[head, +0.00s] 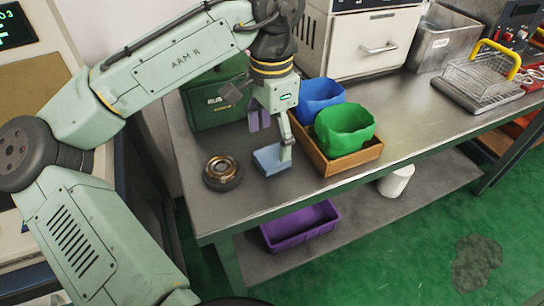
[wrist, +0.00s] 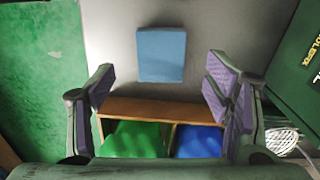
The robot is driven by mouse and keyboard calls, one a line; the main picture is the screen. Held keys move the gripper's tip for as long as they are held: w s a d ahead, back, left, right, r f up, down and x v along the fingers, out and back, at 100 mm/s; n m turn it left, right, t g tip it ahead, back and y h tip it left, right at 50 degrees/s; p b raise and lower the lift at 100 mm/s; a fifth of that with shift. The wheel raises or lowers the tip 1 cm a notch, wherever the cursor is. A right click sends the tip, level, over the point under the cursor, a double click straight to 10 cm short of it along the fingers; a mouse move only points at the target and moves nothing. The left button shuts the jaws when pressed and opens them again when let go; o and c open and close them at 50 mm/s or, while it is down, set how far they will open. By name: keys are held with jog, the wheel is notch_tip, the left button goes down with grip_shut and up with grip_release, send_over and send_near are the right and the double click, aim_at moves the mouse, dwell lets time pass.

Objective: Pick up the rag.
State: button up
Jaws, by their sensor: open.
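The rag (head: 268,162) is a flat, light-blue folded cloth on the grey metal bench, left of the wooden tray. It also shows whole in the wrist view (wrist: 161,54), at the upper middle, beyond the gap between my fingertips. My gripper (head: 273,140) is open and empty, with purple pads on its fingers. In the head view it hangs over the rag, and one finger covers part of the rag's right side. In the wrist view both fingers (wrist: 160,88) stand wide apart with nothing between the pads. I cannot tell the height of the fingertips over the rag.
The wooden tray (head: 352,161) holds a green bin (head: 345,130) and a blue bin (head: 318,98), close right of the rag. A dark bearing ring (head: 222,173) lies to its left. A green case (head: 213,105) stands behind.

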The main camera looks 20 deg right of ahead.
aim_at(273, 155)
notch_tip(273, 155, down, 5)
jog(key=shift+d+f, duration=0.1)
jog(key=shift+c, duration=0.2)
jog(key=c, duration=1.1)
jog(key=shift+o, duration=0.2)
jog(key=shift+w+r, duration=0.1)
jog(key=shift+r, duration=0.45)
jog(key=r, duration=0.1)
jog(key=s+r, duration=0.1)
jog(key=shift+s+r, duration=0.1)
jog(key=shift+r, duration=0.2)
jog(key=s+a+r+b, duration=0.1)
jog(key=s, duration=1.3)
jog(key=shift+s+a+r, duration=0.25)
jog(key=shift+s+a, duration=0.1)
jog(key=shift+s, duration=0.05)
